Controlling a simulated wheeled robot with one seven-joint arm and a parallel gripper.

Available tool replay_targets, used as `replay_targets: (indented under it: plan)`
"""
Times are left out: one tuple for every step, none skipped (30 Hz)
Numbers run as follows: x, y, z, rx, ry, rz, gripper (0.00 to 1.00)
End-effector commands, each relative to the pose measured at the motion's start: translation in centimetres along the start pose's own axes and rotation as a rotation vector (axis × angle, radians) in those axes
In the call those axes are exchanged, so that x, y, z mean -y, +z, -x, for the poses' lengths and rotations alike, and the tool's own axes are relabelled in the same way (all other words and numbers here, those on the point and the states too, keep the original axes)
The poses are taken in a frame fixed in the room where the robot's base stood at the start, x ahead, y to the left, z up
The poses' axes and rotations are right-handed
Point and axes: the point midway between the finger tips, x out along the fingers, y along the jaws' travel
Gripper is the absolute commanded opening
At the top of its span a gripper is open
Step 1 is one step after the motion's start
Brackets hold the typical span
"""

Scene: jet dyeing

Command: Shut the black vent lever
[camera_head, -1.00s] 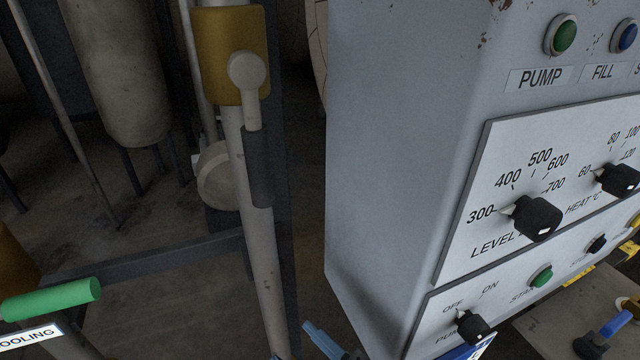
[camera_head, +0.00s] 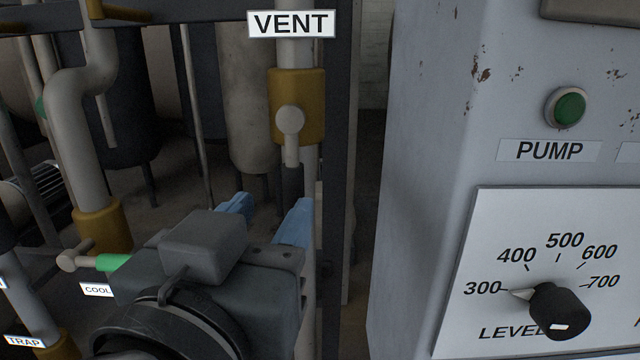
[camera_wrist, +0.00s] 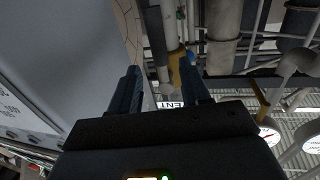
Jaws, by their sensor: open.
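The vent valve (camera_head: 312,90) is a brass-coloured body on a grey vertical pipe, under a white VENT sign (camera_head: 291,23). Its lever hangs straight down along the pipe from a round grey hub (camera_head: 290,120). In the wrist view the open fingers (camera_wrist: 162,88) frame the pipe, and the VENT sign (camera_wrist: 170,104) appears upside down. Contact with the lever cannot be told.
A grey control cabinet (camera_head: 425,130) with a green PUMP button (camera_head: 566,108) and a black LEVEL knob (camera_head: 560,312) stands close on the right. A green-handled valve (camera_head: 112,262) is at the lower left, beside a brass fitting (camera_head: 98,228).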

Motion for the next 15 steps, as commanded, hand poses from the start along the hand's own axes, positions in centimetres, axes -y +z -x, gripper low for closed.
replay_targets:
  plan:
    - [0.0, -0.2, -0.2, 0.000, 0.003, -0.004, 0.47]
    - [0.0, -0.2, -0.5, 0.000, 0.005, -0.004, 0.47]
    - [0.0, -0.2, -0.8, 0.001, 0.006, -0.004, 0.47]
    - [0.0, -0.2, -1.2, 0.000, 0.006, -0.004, 0.47]
    - [0.0, -0.3, -1.6, 0.000, 0.005, -0.003, 0.47]
    - [-0.1, -0.2, -2.3, 0.001, 0.007, -0.002, 0.47]
    - [-0.1, -0.2, -2.8, 0.001, 0.007, -0.003, 0.47]
    - [-0.1, -0.3, -3.2, 0.001, 0.005, -0.002, 0.47]
    - [-0.1, -0.2, -3.9, 0.001, 0.006, -0.002, 0.47]
    - [-0.1, -0.2, -4.4, 0.001, 0.006, -0.001, 0.47]
    - [-0.1, -0.2, -4.8, 0.001, 0.005, -0.001, 0.47]
    - [-0.1, -0.2, -5.4, 0.001, 0.005, -0.002, 0.47]
    - [-0.1, -0.2, -5.8, 0.001, 0.005, -0.002, 0.47]
    - [0.0, -0.2, -6.1, 0.000, 0.004, -0.002, 0.47]
    - [0.0, -0.2, -6.6, 0.000, 0.003, -0.002, 0.47]
